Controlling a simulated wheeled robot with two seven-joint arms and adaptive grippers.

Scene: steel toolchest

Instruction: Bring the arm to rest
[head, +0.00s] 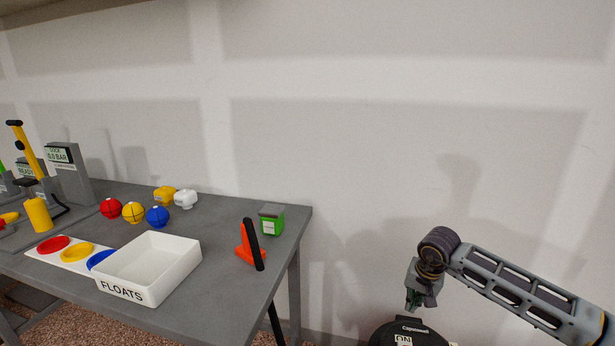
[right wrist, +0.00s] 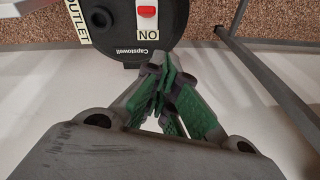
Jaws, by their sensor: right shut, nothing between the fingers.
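My right arm comes in from the right in the head view. My right gripper (head: 413,303) hangs at its end, pointing down, off the right side of the table. In the right wrist view the green-padded fingers of my right gripper (right wrist: 163,92) are together with nothing between them. Below the gripper is a black round device labelled Capstowell (head: 408,330). It also shows in the right wrist view (right wrist: 125,35), with a red switch and labels OUTLET and ON. Whether the fingers touch it I cannot tell. My left gripper is not in view.
A white wall stands behind. Space between table and right arm looks clear.

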